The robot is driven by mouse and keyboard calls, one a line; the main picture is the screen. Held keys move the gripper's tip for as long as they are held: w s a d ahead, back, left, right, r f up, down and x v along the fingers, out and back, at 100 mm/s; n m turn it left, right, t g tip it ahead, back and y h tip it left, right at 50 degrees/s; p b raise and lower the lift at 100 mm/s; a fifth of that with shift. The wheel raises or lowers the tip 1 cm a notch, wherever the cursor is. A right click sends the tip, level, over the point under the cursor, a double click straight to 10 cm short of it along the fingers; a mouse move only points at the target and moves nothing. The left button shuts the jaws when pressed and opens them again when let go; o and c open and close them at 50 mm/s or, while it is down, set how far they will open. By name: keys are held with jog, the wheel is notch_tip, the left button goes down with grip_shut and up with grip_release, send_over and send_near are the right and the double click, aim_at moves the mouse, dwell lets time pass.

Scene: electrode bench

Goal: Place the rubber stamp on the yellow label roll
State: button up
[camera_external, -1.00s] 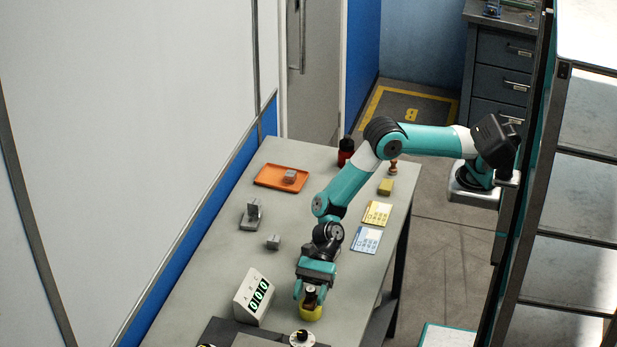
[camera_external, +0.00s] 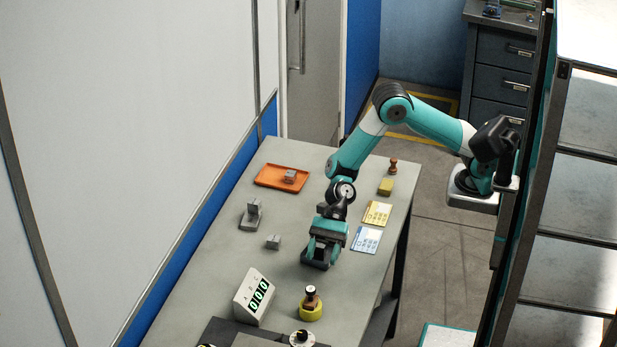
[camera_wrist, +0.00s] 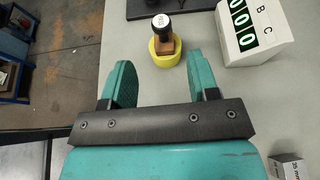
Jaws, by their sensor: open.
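The rubber stamp (camera_external: 311,294), with a dark top and a brown wooden base, stands upright on the yellow label roll (camera_external: 311,311) near the front of the bench. In the wrist view the stamp (camera_wrist: 162,31) sits on the yellow roll (camera_wrist: 174,58), beyond and between my fingers. My gripper (camera_external: 318,263) is open and empty, behind the roll and apart from it. Its two green fingers (camera_wrist: 158,72) are spread wide in the wrist view, with bare bench between them.
A counter display (camera_external: 255,297) stands left of the roll. Grey blocks (camera_external: 273,241), an orange tray (camera_external: 268,183), a yellow card (camera_external: 377,213), a blue card (camera_external: 366,240), a yellow block (camera_external: 385,187) and a brown wooden piece (camera_external: 393,167) lie farther back. The bench middle has free room.

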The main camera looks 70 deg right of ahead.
jog(key=s+d+r+n+h, duration=0.45)
jog(key=d+r+n, duration=0.45)
jog(key=d+n, duration=0.3)
jog(key=s+d+r+n+h, duration=0.3)
jog(key=s+d+n+h, duration=0.1)
jog(key=s+d+n, duration=0.8)
jog(key=s+d, duration=0.1)
jog(key=d, duration=0.2)
jog(key=shift+s+d+h, duration=0.35)
jog(key=shift+s+d, duration=0.05)
